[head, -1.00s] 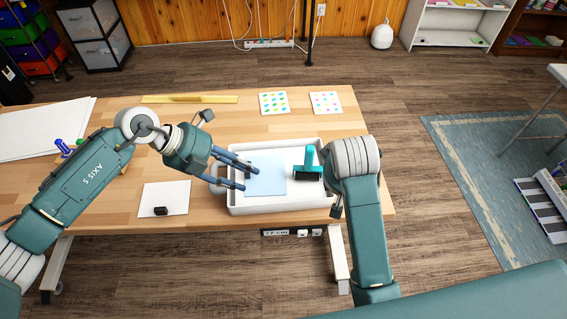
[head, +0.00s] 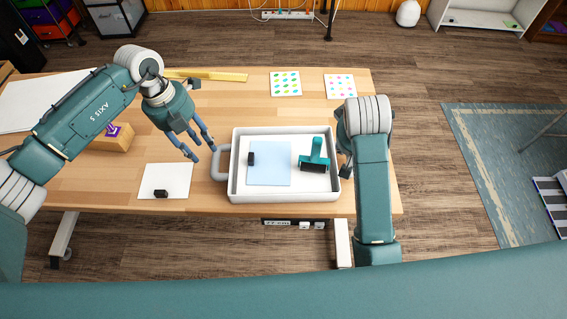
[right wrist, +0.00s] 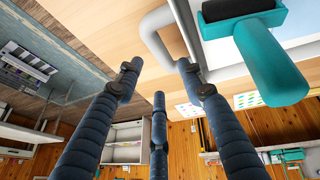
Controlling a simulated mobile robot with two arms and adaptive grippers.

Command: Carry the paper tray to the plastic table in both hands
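The white paper tray (head: 235,190) lies on the wooden table, holding a pale blue sheet (head: 270,170), a small black piece and a teal roller (head: 315,155). Its left handle (head: 216,163) is a grey loop. My left gripper (head: 204,152) is open and empty, fingers pointing down just left of that handle. My right gripper is at the tray's right end, mostly hidden by its arm in the head view. In the right wrist view my right gripper (right wrist: 158,70) is open, its fingers spread near the tray's other handle (right wrist: 150,32). I cannot tell whether they touch it.
The wooden table (head: 100,190) also bears a white sheet (head: 170,180) with a black piece, a wooden block (head: 112,138), a yellow strip (head: 215,76) and two dotted cards. A table leg (head: 545,135) stands on the blue rug (head: 490,165) at right.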

